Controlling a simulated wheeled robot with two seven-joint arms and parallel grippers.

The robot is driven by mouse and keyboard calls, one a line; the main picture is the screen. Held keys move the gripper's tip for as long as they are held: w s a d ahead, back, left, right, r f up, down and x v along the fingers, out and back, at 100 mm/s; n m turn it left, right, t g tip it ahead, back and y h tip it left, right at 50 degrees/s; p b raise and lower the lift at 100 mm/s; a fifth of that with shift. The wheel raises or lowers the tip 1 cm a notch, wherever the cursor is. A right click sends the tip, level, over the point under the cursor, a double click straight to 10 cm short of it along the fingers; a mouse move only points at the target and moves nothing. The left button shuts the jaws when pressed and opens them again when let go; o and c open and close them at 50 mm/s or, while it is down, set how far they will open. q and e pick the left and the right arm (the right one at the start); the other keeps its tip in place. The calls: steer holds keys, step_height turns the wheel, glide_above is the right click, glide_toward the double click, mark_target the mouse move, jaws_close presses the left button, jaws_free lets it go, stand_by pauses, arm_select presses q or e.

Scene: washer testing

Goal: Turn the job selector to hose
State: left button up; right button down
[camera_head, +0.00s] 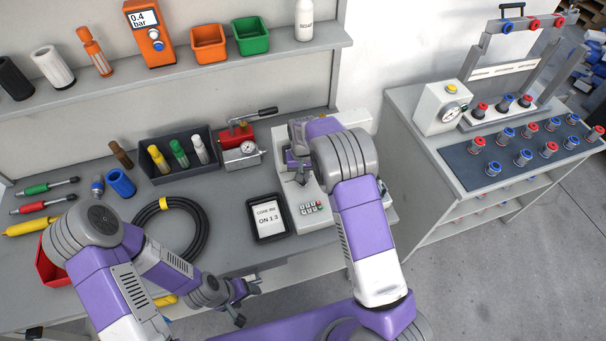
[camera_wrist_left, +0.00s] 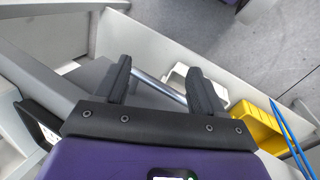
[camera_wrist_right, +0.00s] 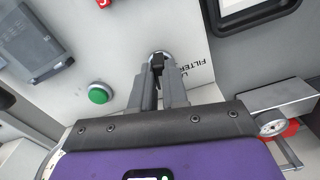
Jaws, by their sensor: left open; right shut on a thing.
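The job selector (camera_wrist_right: 159,58) is a small dark knob on a round silver base, on a light panel in the right wrist view. The printed word "FILTER" shows beside it; other labels are hidden. My right gripper (camera_wrist_right: 160,72) is shut on the selector, its fingers covering most of it. In the head view the white tester (camera_head: 318,190) stands at the bench's right end, and my right arm hides the selector there. My left gripper (camera_head: 248,288) is open and empty beyond the bench's front edge; it also shows in the left wrist view (camera_wrist_left: 160,70).
A green button (camera_wrist_right: 100,94) sits left of the selector. A dark-framed card (camera_head: 268,216) lies beside the tester. A black hose coil (camera_head: 200,228), a dark bin (camera_head: 179,163) and a red gauge pump (camera_head: 238,140) are on the bench. A grey cabinet (camera_head: 410,135) stands right.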

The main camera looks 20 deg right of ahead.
steer(key=shift+m, duration=0.6)
steer(key=c, duration=1.1)
jaws_free()
steer(key=shift+c, duration=0.2)
step_height(320, 180, up, 8)
steer(key=shift+f+p, duration=0.15)
steer(key=shift+p, duration=0.15)
